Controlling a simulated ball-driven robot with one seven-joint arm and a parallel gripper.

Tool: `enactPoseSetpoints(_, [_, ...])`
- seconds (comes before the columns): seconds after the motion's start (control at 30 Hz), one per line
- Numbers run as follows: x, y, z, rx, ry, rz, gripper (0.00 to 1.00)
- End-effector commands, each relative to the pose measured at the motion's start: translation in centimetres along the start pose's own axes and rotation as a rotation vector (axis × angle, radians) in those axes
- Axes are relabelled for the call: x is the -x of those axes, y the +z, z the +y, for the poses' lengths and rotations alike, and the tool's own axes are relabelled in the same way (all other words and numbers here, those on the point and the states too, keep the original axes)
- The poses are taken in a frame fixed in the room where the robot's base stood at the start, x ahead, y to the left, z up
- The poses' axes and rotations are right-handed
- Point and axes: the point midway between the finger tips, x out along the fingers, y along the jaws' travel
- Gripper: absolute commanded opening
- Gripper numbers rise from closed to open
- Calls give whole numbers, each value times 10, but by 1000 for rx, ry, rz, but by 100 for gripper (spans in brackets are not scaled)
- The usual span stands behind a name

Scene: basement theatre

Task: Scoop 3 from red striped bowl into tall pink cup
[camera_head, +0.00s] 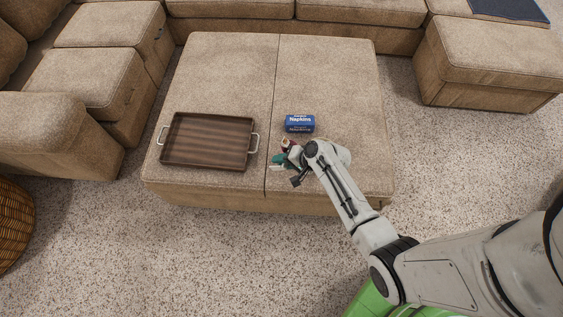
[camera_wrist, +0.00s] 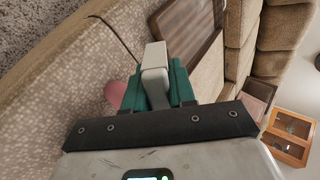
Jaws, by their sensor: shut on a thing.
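My gripper (camera_head: 281,160) is over the front right part of the ottoman, its green fingers low near the top. In the wrist view, the green fingers (camera_wrist: 158,90) are shut on a pale grey-white piece (camera_wrist: 154,62), which looks like a scoop handle; its far end is not clear. A small red and white thing (camera_head: 287,143) shows just behind the fingers; it may be the red striped bowl, mostly hidden by my arm. A rounded pink thing (camera_wrist: 115,93) peeks out left of the fingers in the wrist view; it may be the pink cup. The contents are not visible.
A brown wooden tray (camera_head: 163,150) with metal handles lies on the left of the beige ottoman (camera_head: 225,60). A blue napkin pack (camera_head: 299,123) lies behind my gripper. The ottoman's back half is clear. Sofas stand around it, and a woven basket (camera_head: 14,225) is at far left.

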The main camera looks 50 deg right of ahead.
Motion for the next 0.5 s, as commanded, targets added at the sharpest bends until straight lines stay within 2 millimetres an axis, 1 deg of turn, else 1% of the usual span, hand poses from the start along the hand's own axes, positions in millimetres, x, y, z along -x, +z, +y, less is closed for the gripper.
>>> enactPoseSetpoints(0.03, [-1, 0, 4, 0, -13, 1, 0])
enactPoseSetpoints(0.5, [0, 0, 6, 0, -125, 1, 0])
